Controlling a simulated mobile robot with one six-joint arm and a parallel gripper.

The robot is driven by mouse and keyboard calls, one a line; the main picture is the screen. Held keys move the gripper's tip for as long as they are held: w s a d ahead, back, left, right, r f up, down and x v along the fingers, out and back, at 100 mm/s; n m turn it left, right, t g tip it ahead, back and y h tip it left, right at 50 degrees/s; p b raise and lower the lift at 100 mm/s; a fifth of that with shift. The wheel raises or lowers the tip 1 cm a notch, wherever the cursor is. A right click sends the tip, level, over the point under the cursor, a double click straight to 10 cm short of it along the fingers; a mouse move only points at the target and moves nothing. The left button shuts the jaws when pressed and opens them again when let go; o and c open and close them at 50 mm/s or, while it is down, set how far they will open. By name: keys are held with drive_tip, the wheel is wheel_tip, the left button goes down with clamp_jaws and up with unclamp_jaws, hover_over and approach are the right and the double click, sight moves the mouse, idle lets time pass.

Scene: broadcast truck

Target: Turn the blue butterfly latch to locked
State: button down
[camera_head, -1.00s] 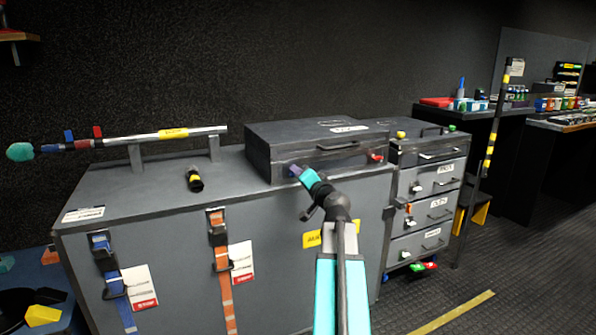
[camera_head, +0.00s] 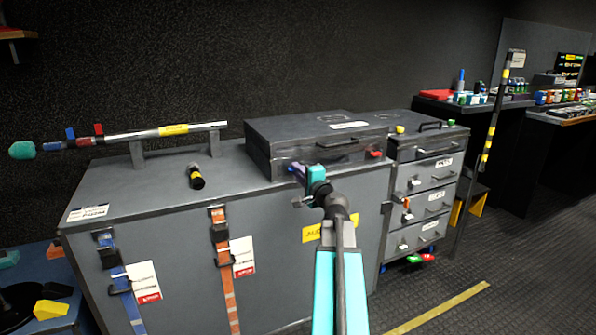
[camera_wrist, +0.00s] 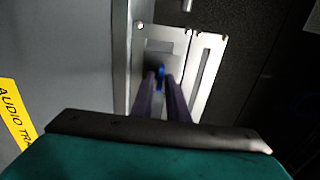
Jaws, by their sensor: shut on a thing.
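The dark grey case (camera_head: 290,129) lies closed on top of the large grey cabinet. In the wrist view the blue butterfly latch (camera_wrist: 161,71) shows as a small blue piece on a metal plate (camera_wrist: 163,48). My gripper (camera_wrist: 161,82) has its two dark fingers shut around the blue latch, one on each side, hiding part of it. In the head view my gripper (camera_head: 296,169) is at the left part of the case's front face and covers the latch there. The latch's exact angle cannot be told.
A red latch (camera_head: 376,154) is at the right of the case front, by the handle (camera_head: 339,160). A black cylinder with a yellow band (camera_head: 197,176) and a pole on stands (camera_head: 170,132) lie left on the cabinet (camera_head: 150,205). A drawer unit (camera_head: 425,190) stands right.

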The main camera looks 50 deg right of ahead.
idle(0.3)
drive_tip(key=c, duration=1.9)
unclamp_jaws()
drive_tip(key=shift+s, duration=0.1)
drive_tip(key=b+v, duration=0.2)
drive_tip(key=v, duration=0.6)
drive_tip(key=shift+s+f, duration=0.15)
drive_tip(key=shift+a+b, duration=0.1)
drive_tip(key=shift+b, duration=0.5)
drive_tip(key=b+v, duration=0.2)
drive_tip(key=b, duration=0.7)
drive_tip(key=shift+s, duration=0.15)
